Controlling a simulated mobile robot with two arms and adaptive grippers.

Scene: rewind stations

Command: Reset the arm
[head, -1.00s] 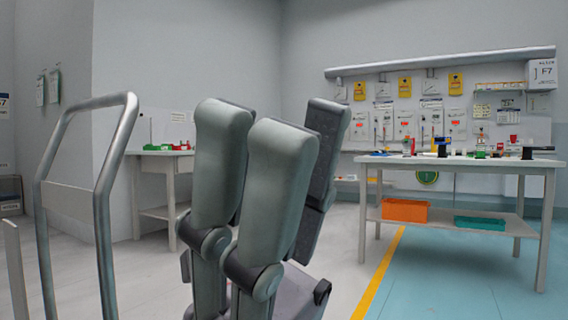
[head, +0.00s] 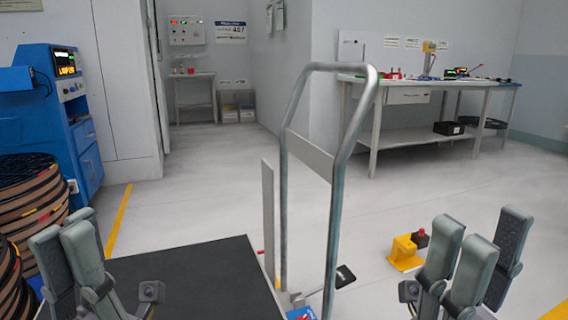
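My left gripper (head: 68,226) is at the lower left, its grey fingers pointing up with gaps between them. It looks open and empty, in front of the dark mat-like platform and the reels. My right gripper (head: 488,226) is at the lower right, fingers also pointing up. It has a clear gap between its grey fingers and the dark-padded one, and holds nothing. Both grippers are raised, apart from other things as far as I can see. Most of both arms is out of frame.
A cart with a tall metal handle (head: 336,190) and a dark deck (head: 205,278) stands ahead. Stacked reels (head: 32,195) and a blue machine (head: 88,150) are at left. A yellow block (head: 405,252) sits on the floor. A workbench (head: 425,88) stands behind; mid-floor is open.

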